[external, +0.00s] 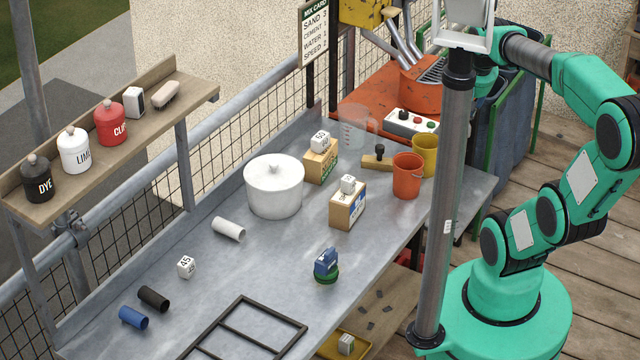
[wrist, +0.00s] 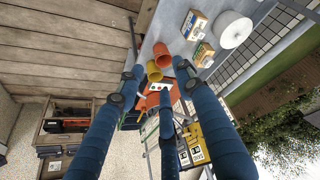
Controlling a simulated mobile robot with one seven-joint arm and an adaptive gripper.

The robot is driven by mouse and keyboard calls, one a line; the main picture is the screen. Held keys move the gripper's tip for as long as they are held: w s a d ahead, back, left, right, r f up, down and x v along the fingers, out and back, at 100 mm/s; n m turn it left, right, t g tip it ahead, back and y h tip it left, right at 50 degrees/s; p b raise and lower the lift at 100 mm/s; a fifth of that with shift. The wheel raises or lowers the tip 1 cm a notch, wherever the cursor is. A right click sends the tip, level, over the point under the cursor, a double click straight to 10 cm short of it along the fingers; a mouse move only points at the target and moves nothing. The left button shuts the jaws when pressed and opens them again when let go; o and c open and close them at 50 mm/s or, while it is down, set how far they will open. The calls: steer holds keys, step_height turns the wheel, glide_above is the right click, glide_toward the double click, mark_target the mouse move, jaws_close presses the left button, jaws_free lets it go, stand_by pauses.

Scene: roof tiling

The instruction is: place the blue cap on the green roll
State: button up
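A blue piece (external: 326,262), which looks like the cap, sits on top of a low green round piece (external: 325,279), which looks like the green roll, near the bench's front edge. The two appear to touch; whether the blue piece is fully seated I cannot tell. My gripper (wrist: 160,80) shows three spread blue fingers in the wrist view, with nothing held between them. In the external view it is mostly hidden behind the grey pole, far from the blue piece, at the upper right. Neither the blue nor the green piece can be made out in the wrist view.
The bench holds a white pot (external: 273,190), boxes (external: 347,208) with numbered cubes, an orange bucket (external: 407,176), white (external: 228,229), black (external: 153,298) and blue (external: 133,317) rolls, and a dark frame (external: 225,318). A grey pole (external: 456,200) stands before the arm. Bench around the blue piece is clear.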

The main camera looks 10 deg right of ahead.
steer(key=s+d+m, duration=0.1)
steer(key=s+d+r+m, duration=0.1)
steer(key=s+d+m, duration=0.1)
steer(key=shift+s+d+r+m+t+h, duration=0.15)
steer(key=shift+r+m+t+h, duration=0.15)
steer(key=shift+r+m+t, duration=0.1)
step_height(320, 180, down, 3)
steer(key=b, duration=0.2)
steer(key=shift+r+b, duration=0.2)
steer(key=shift+b, duration=0.1)
steer(key=shift+r, duration=0.1)
stand_by(0.9)
